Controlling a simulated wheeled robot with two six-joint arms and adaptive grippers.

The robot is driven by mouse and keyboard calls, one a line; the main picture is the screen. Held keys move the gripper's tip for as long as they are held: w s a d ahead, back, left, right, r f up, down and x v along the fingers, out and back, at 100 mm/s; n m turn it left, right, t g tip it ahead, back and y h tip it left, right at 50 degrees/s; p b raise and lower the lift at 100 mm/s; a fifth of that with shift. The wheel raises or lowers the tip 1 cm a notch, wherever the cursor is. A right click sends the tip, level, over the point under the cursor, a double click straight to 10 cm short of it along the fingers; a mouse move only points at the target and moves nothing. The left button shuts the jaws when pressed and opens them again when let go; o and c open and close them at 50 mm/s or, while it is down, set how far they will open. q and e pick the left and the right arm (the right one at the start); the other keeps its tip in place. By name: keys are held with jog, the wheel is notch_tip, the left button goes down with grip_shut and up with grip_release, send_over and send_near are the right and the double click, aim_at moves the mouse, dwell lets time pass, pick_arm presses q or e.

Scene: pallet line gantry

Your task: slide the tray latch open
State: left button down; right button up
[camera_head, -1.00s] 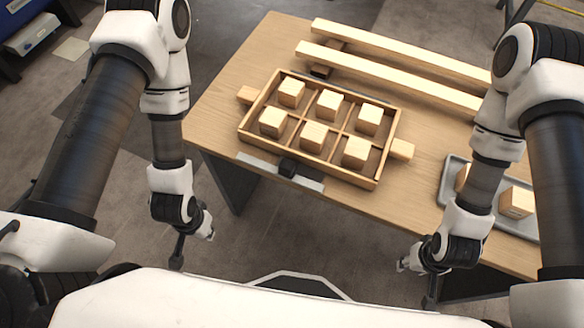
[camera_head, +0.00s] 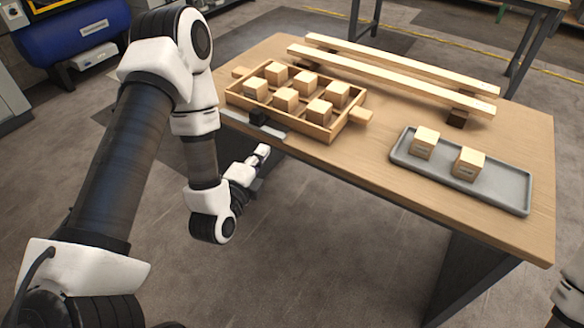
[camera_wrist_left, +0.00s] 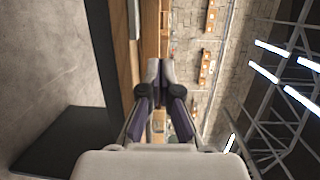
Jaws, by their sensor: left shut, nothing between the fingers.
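The latch is a black block (camera_head: 259,117) on a flat metal rail (camera_head: 275,131) along the table's front edge, just in front of the wooden tray. The divided wooden tray (camera_head: 335,131) holds several light wooden cubes. My left gripper (camera_head: 263,150) is below and in front of the rail, apart from the latch, pointing toward the table. In the left wrist view its fingers (camera_wrist_left: 161,68) are together and empty, and a strip of pale rail (camera_wrist_left: 133,18) shows at the upper left. My right gripper is out of view.
A grey tray (camera_head: 492,195) with two wooden cubes (camera_head: 467,163) lies at the table's right. Two long wooden bars (camera_head: 395,80) rest on blocks behind the wooden tray. The floor before the table (camera_head: 540,235) is clear.

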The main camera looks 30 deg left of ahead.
aim_at(262, 123)
pick_arm(q)
jog(key=shift+n+t+y, duration=0.3)
jog(key=shift+n, duration=0.1)
jog(key=w+b, duration=0.1)
jog(key=w, duration=0.2)
jog(key=w+a+b, duration=0.1)
jog(key=w, duration=0.2)
jog(key=w+a+f+b, duration=0.1)
jog(key=w, duration=0.3)
jog(key=shift+a, duration=0.25)
jog(key=a, duration=0.4)
jog(key=shift+w+a, duration=0.1)
jog(key=shift+w, duration=0.3)
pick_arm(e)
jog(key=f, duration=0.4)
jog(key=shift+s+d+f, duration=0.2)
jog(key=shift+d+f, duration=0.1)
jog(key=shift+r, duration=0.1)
